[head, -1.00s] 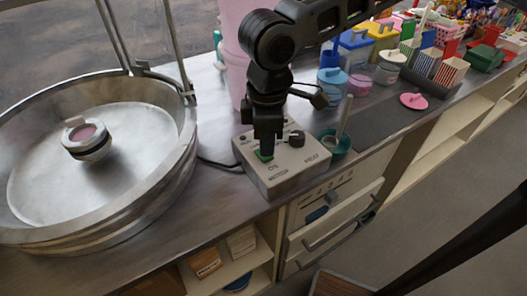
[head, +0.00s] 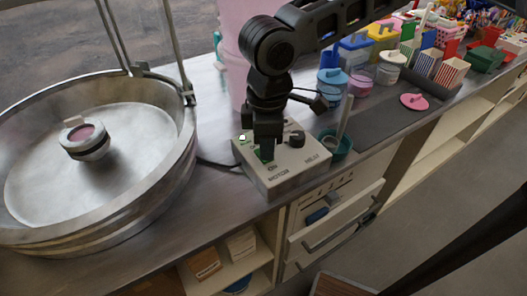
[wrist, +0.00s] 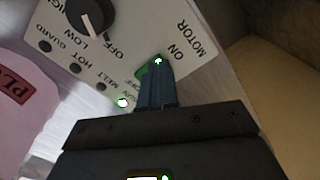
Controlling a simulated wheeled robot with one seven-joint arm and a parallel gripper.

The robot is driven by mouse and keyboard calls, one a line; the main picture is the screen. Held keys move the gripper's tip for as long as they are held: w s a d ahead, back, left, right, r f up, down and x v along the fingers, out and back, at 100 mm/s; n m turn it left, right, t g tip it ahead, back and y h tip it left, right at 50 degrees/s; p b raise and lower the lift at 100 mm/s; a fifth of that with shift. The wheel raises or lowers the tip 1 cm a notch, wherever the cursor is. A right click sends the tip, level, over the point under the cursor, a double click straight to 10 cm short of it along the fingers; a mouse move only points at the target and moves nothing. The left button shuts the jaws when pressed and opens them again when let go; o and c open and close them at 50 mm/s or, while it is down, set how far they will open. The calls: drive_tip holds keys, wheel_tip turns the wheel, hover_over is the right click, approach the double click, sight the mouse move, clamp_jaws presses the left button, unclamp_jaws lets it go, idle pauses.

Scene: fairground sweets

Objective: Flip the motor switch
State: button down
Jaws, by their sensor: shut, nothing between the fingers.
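The grey control box (head: 285,182) stands on the counter beside the metal bowl. Its green motor switch (head: 258,154) is mostly hidden behind my gripper (head: 267,158). In the wrist view the green switch (wrist: 147,71) shows beside my fingertips (wrist: 158,64), near the words ON and MOTOR. My gripper is shut and empty, its tips at the switch; I cannot tell whether they press on it. A small lamp (wrist: 122,102) on the box glows whitish green near the RUN label. It also glows in the head view (head: 242,138).
A black heat knob (head: 296,139) sits on the same box, right of my gripper. The wide metal bowl (head: 150,118) with its hub (head: 86,140) is at left. A green cup (head: 338,150) stands close right of the box.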

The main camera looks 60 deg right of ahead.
wheel_tip(320, 180, up, 7)
drive_tip(key=p, duration=0.7)
drive_tip(key=shift+a, duration=0.1)
idle(0.5)
